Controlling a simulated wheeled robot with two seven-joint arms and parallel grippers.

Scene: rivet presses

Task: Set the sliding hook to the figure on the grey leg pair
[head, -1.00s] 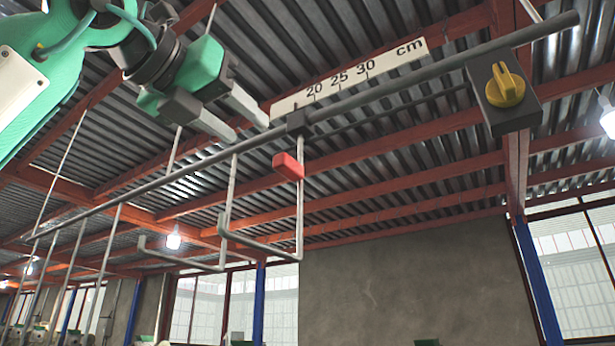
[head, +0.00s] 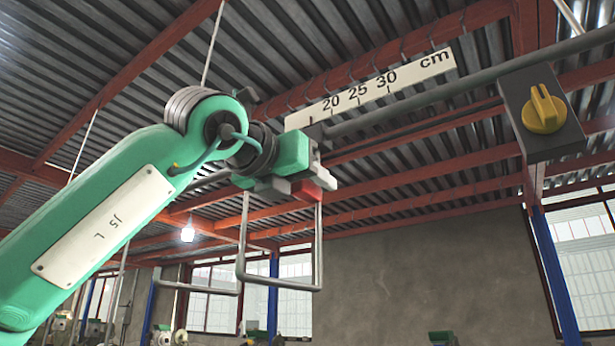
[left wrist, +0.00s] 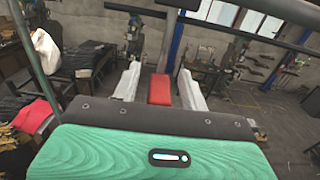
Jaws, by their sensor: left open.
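The sliding hook (head: 318,245) hangs from the dark rail (head: 425,98) as a bent grey wire. Its dark slider (head: 316,131) sits under the left end of the white cm scale (head: 370,88), left of the 20. A red block (head: 309,193) is on the hook's upright. My left gripper (head: 300,187) is at this block. In the left wrist view the red block (left wrist: 159,88) lies between the two open fingers (left wrist: 160,88); contact cannot be told. I cannot make out a grey leg pair or its figure. My right gripper is not in view.
A dark block with a yellow knob (head: 545,108) is on the rail's right part. Another wire hook (head: 195,287) hangs to the left of the sliding hook. Room below the rail, right of the sliding hook, looks clear.

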